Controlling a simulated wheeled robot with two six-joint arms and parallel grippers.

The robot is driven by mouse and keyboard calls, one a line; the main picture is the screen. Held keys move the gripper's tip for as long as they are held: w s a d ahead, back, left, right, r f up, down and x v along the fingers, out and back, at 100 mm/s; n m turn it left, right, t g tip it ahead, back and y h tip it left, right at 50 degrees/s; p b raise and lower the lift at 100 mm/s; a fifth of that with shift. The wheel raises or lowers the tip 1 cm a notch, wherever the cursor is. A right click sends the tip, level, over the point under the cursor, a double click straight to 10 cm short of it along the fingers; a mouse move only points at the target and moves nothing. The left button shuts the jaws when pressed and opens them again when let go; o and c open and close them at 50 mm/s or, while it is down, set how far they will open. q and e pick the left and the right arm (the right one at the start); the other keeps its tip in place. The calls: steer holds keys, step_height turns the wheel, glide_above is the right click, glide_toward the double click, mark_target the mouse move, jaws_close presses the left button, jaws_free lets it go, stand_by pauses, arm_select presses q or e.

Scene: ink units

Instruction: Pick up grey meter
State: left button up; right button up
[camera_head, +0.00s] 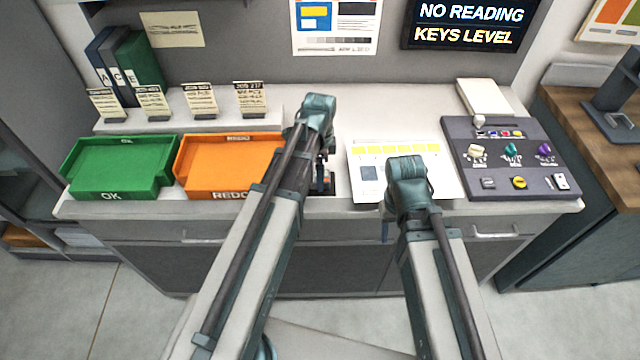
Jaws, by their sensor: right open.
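I cannot make out a grey meter for certain. My left gripper (326,182) is over the counter between the orange tray (230,165) and the sheet.
A green tray (120,168) stands left of the orange one, with several cards on a white ledge (190,118) behind. The panel carries several coloured knobs and buttons. A white box (484,97) lies behind it. A screen (465,25) reads "NO READING KEYS LEVEL".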

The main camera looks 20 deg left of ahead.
arm_select(q)
step_height(320, 180, down, 2)
steer(key=shift+f+b, duration=0.2)
steer(key=shift+b, duration=0.5)
arm_select(e)
step_height(320, 180, down, 2)
steer(key=shift+f, duration=0.15)
arm_select(q)
steer(key=shift+r, duration=0.1)
steer(key=c, duration=1.5)
steer(key=shift+c, duration=0.2)
